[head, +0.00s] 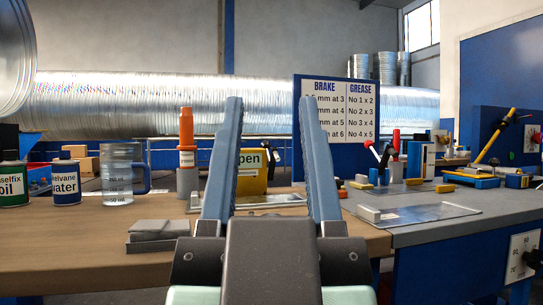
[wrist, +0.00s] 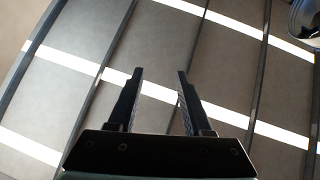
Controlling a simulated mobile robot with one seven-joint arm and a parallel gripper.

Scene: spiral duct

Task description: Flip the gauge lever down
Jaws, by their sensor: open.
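A white gauge plate (head: 519,262) with printed numbers is fixed to the blue front of the right bench, at the lower right of the head view. A black lever or knob (head: 533,258) shows on it near the picture edge; its exact position is hard to tell. My gripper (head: 270,105) is in the middle of the head view, fingers pointing up, wide apart and empty. It is well left of the gauge and touches nothing. It also shows open in the wrist view (wrist: 160,74), where no gauge is in view.
The grey right bench (head: 440,228) holds a metal sheet (head: 425,212), red-handled clamps (head: 380,155) and a yellow-handled tool (head: 495,135). A blue sign board (head: 367,110) stands behind.

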